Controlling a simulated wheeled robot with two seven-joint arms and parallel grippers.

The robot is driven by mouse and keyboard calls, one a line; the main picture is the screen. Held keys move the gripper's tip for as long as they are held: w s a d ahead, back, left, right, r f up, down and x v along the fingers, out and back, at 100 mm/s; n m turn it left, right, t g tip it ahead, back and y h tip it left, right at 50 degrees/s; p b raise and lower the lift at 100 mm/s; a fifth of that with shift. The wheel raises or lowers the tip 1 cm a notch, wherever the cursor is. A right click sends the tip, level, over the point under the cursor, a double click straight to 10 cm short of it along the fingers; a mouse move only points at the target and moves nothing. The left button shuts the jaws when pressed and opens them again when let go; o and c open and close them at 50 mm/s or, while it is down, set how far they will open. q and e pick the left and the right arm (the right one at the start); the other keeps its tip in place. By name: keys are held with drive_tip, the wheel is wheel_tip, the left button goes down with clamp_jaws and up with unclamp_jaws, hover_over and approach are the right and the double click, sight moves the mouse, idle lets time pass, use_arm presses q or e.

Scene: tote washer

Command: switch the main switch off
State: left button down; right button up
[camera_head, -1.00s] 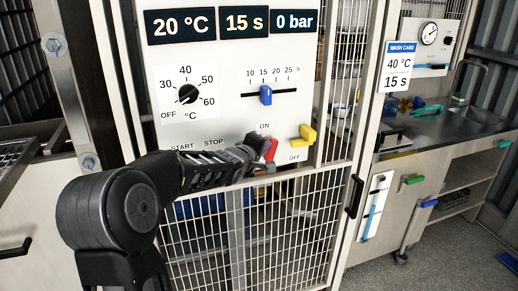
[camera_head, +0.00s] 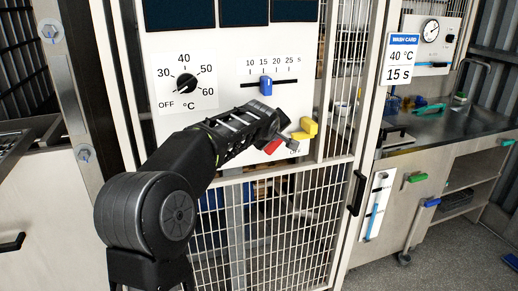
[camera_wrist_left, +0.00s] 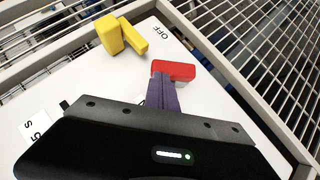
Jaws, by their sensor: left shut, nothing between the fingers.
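The main switch's red handle (camera_head: 272,147) is low on the white control panel and tilts toward the OFF label, which is partly covered by my gripper. In the wrist view the red handle (camera_wrist_left: 173,70) lies at the tips of my left fingers, near the OFF lettering. My left gripper (camera_head: 290,145) is shut and empty, with its tips against or very close to the handle; contact is not clear. It also shows in the wrist view (camera_wrist_left: 163,90). My left arm hides the ON, START and STOP labels. My right gripper is not in view.
A yellow part (camera_head: 307,128) sits just right of the red handle. Above are a black temperature dial (camera_head: 187,88), a blue slider (camera_head: 266,85) and dark displays (camera_head: 270,10). A wire-mesh door (camera_head: 285,225) lies below. A sink counter (camera_head: 440,125) stands right.

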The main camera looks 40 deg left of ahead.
use_arm(q)
drive_tip(key=w+m+g+y+p, duration=0.1)
drive_tip(key=w+d+f+m+g+p, duration=0.1)
drive_tip(key=g, duration=0.1)
drive_tip(key=w+d+f+m+g+y+p, duration=0.1)
drive_tip(key=p, duration=0.1)
drive_tip(key=shift+g+y, duration=0.3)
drive_tip(key=shift+g, duration=0.1)
drive_tip(key=shift+w+d, duration=0.1)
drive_tip(key=shift+w, duration=0.05)
drive_tip(key=shift+r, duration=0.15)
idle(0.4)
